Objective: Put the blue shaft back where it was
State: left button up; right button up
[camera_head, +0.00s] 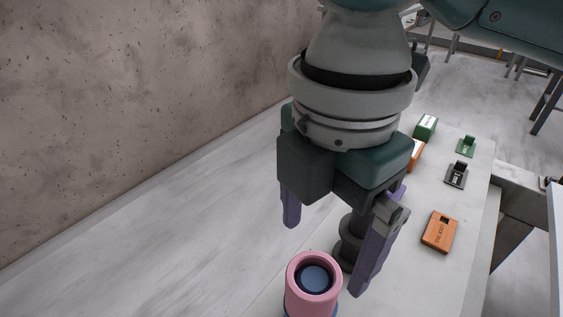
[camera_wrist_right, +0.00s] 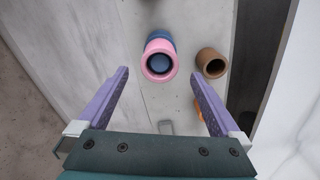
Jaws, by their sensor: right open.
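A pink collar (camera_head: 298,296) stands at the bottom edge of the head view, with a blue round top (camera_head: 314,278) down inside its dark opening. In the right wrist view the pink collar (camera_wrist_right: 147,72) has a blue body (camera_wrist_right: 160,36) showing beyond it. I cannot tell whether these blue parts are one shaft. My right gripper (camera_head: 325,250) is open, with purple fingers pointing down. In the right wrist view its fingertips (camera_wrist_right: 160,73) lie to either side of the pink collar, with nothing gripped. My left gripper is not in view.
A dark stepped part (camera_head: 350,240) stands behind the right finger. An orange block (camera_head: 440,232), a black block (camera_head: 456,175) and green blocks (camera_head: 426,127) lie on the slab's right side. A brown hollow cylinder (camera_wrist_right: 211,69) stands right of the collar. A stone wall (camera_head: 130,90) bounds the left.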

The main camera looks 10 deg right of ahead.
jog(key=shift+r, duration=0.3)
jog(key=s+a+f+m+t+y, duration=0.2)
jog(key=s+a+m+y, duration=0.25)
jog(key=a+m, duration=0.2)
jog(key=s+d+f+m+h, duration=0.1)
jog(key=s+d+m+h, duration=0.1)
jog(key=s+d+m, duration=0.2)
jog(key=s+d+f+m+t+h, duration=0.1)
jog(key=s+d+f+m+h, duration=0.1)
jog(key=d+m, duration=0.8)
jog(key=shift+s+d+t, duration=0.3)
jog(key=shift+s+d, duration=0.55)
jog(key=shift+s, duration=0.05)
jog(key=shift+r, duration=0.1)
notch_tip(320, 180, up, 50)
jog(key=p, duration=5)
jog(key=shift+r+p, duration=0.25)
jog(key=shift+p, duration=0.05)
